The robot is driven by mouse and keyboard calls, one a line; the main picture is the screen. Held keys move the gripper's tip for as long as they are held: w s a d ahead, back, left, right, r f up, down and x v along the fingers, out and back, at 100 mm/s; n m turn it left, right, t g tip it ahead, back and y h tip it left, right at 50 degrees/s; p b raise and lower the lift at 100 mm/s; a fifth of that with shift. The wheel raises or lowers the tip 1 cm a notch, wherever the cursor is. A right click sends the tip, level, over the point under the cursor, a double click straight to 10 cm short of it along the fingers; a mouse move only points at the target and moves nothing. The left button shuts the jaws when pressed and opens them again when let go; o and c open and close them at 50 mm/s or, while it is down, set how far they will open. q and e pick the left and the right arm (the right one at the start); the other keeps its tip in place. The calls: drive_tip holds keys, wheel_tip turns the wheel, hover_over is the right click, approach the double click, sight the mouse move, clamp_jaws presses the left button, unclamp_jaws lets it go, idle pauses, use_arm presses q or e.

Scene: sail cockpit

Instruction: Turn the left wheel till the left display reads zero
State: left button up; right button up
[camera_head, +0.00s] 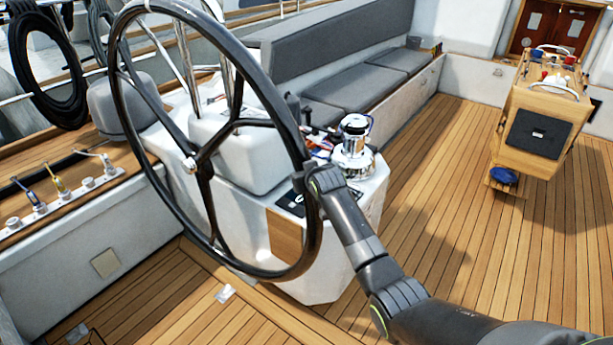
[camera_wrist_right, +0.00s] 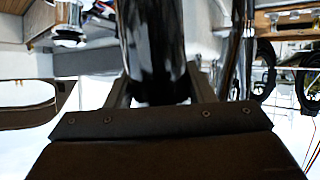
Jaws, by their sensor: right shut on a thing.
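The left wheel (camera_head: 262,82) is a large black ring with dark spokes and a silver hub, standing upright in front of a white pedestal (camera_head: 235,155) in the head view. My right gripper (camera_head: 313,183) is at the right side of its rim. In the right wrist view the gripper (camera_wrist_right: 160,88) has its two fingers on either side of the thick black rim (camera_wrist_right: 150,45) and is shut on it. A dark panel (camera_head: 288,201) shows on the pedestal behind the rim, partly hidden; I cannot read a number on it. My left gripper is not in view.
A silver winch (camera_head: 354,145) stands on the pedestal's right side. A grey cushioned bench (camera_head: 350,85) runs behind. A wooden table (camera_head: 540,105) stands at the far right. The planked deck (camera_head: 440,190) between is clear. Coloured levers (camera_head: 60,187) are at the left.

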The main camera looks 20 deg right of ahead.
drive_tip(key=shift+r, duration=0.1)
drive_tip(key=o, duration=1.3)
drive_tip(key=shift+d, duration=0.1)
drive_tip(key=b+v, duration=0.3)
drive_tip(key=v, duration=1.4)
drive_tip(key=shift+s+d, duration=0.1)
drive_tip(key=shift+s, duration=0.05)
